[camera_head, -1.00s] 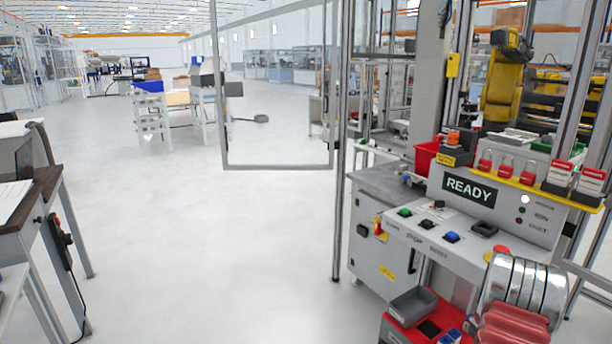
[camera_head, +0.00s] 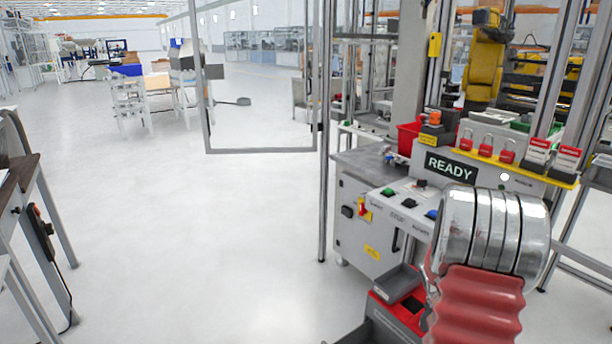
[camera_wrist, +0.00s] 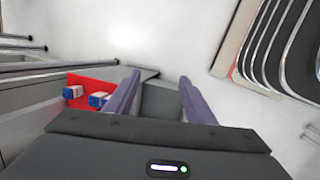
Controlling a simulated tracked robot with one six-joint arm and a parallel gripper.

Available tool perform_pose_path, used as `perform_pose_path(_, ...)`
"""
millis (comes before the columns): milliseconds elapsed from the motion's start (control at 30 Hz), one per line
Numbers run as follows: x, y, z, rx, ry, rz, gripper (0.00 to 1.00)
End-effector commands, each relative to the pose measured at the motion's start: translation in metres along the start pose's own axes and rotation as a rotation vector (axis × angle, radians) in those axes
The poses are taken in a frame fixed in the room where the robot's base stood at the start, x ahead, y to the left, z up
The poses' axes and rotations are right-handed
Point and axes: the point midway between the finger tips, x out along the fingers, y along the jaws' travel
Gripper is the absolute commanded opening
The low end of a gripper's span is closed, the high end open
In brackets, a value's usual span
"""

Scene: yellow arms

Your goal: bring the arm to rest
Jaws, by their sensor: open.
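My gripper (camera_wrist: 160,92) shows in the wrist view as two purple-grey fingers, spread wide apart with nothing held between them. Behind the gap a grey bin (camera_wrist: 160,101) shows, apart from the fingers as far as I can tell. In the head view, silver rings and a red ribbed sleeve of my arm (camera_head: 490,235) stand at the lower right, in front of the console. The gripper's fingers are outside the head view.
A grey console (camera_head: 375,230) with a READY sign (camera_head: 450,167) is close by my arm. A red tray (camera_wrist: 78,86) holds small blue-and-white boxes (camera_wrist: 98,98). A small grey bin (camera_head: 398,283) shows below the console. Open floor (camera_head: 220,230) lies left of it.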

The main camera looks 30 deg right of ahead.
Motion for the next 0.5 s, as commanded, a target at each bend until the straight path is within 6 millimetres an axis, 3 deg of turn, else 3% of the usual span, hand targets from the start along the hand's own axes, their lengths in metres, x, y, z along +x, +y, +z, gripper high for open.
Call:
perform_pose_path(100, -0.035, -0.022, -0.009, 0.096, 0.018, -0.008, 0.49)
perform_pose_path(500, -0.134, -0.104, -0.028, 0.347, 0.091, -0.053, 0.49)
